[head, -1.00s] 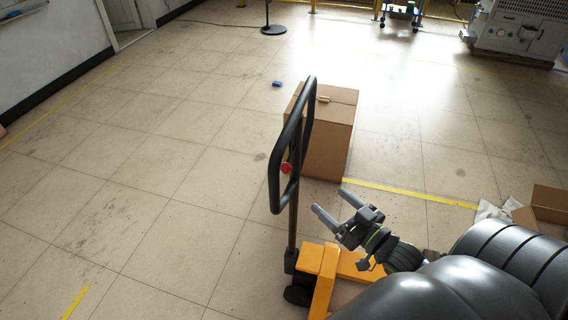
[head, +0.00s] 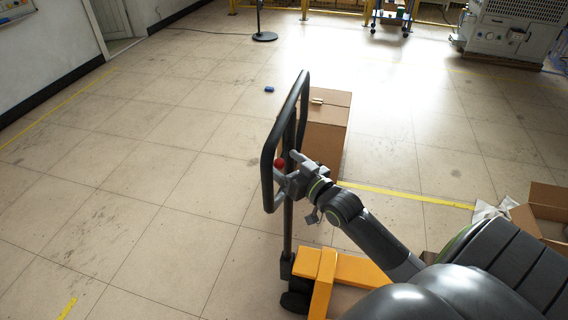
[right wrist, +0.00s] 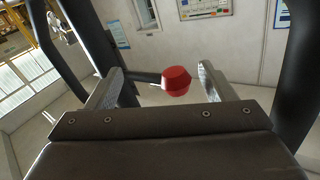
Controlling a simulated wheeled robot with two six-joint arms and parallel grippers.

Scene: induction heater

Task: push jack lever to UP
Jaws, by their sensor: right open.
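The pallet jack's black loop handle (head: 268,160) stands upright on its post above the orange jack body (head: 318,268). A small lever with a red knob (head: 280,163) sits inside the loop. In the right wrist view the red knob (right wrist: 176,81) and its dark rod show between my fingers, a little beyond the fingertips' gap. My right gripper (head: 286,170) is open at the handle loop, its fingers on either side of the knob. Whether a finger touches the knob or lever, I cannot tell. My left gripper is not in view.
A closed cardboard box (head: 326,135) stands just behind the handle. An open cardboard box (head: 543,215) lies at the right. A small blue object (head: 269,89) is on the floor. The floor left of the jack is clear.

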